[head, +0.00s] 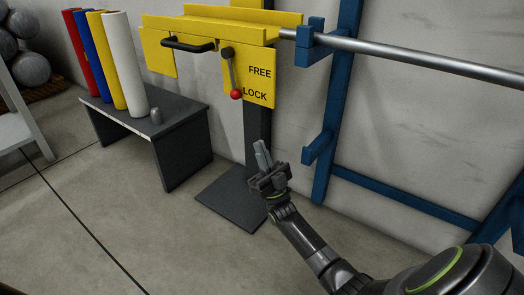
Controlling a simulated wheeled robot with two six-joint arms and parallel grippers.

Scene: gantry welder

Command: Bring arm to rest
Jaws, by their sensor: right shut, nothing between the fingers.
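My right arm comes in from the lower right of the head view. Its gripper (263,157) is shut and empty, raised in front of the dark post below the yellow panel. The yellow gantry head (215,31) has a black handle (188,45) on its front. Its lever with a red knob (236,94) points down beside the word LOCK. The gripper is below the lever and apart from it. My left gripper is not in view.
A blue rack (340,110) against the wall carries a long metal bar (430,61). A dark table (180,121) at left holds red, blue, yellow and white cylinders and a small grey piece (156,116). Grey cylinders (32,68) lie stacked at far left. The floor in front is clear.

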